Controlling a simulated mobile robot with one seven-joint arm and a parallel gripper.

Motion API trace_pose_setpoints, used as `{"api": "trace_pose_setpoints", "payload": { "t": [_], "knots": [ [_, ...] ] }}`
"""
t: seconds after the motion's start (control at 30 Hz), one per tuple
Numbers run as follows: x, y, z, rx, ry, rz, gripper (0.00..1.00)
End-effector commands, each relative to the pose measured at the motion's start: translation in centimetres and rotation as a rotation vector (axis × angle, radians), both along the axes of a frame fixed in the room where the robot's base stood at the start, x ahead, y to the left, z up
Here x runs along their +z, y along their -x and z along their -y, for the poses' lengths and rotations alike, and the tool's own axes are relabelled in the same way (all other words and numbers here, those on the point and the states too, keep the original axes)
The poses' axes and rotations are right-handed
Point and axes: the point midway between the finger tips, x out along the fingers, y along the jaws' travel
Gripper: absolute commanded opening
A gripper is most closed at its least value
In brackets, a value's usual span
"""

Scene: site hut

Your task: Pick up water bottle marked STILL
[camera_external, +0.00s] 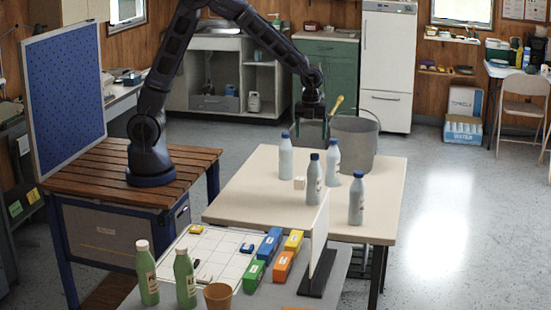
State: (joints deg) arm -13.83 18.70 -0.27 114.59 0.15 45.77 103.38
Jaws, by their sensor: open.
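Several pale blue-grey bottles with dark blue caps stand upright on the cream table (250,185). One bottle (286,158) is at the left, one (333,163) at the back right, one (314,181) in the middle and one (357,202) at the front right. Some carry labels, but the print is too small to read, so I cannot tell which is marked STILL. My gripper (313,117) is open, points down and hangs above the far part of the table, higher than the bottles. It looks empty.
A small pale block (299,183) lies among the bottles. A grey bucket (355,146) stands behind them. An upright white panel (319,238) rises at the front edge. Nearer stand two green bottles (185,280), a brown cup (218,296) and coloured boxes (269,245).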

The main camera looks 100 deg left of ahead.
Motion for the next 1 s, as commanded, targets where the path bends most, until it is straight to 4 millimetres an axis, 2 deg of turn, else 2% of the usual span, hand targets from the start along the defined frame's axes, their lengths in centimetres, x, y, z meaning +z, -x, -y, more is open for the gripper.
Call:
{"api": "trace_pose_setpoints", "payload": {
  "t": [0.03,0.2,0.6,0.87,1.0],
  "knots": [
    [-0.8,-0.4,-0.4,-0.023,0.002,-0.008,0.77],
    [-2.2,-1.1,-0.9,-0.07,0.004,-0.016,0.77],
    [-7.1,-1.1,-0.9,-0.073,0.004,-0.019,0.77],
    [-8.2,-1.2,-0.8,-0.073,0.004,-0.016,0.77],
    [-9.8,-1.4,-0.4,-0.074,0.005,-0.018,0.77]
  ]
}}
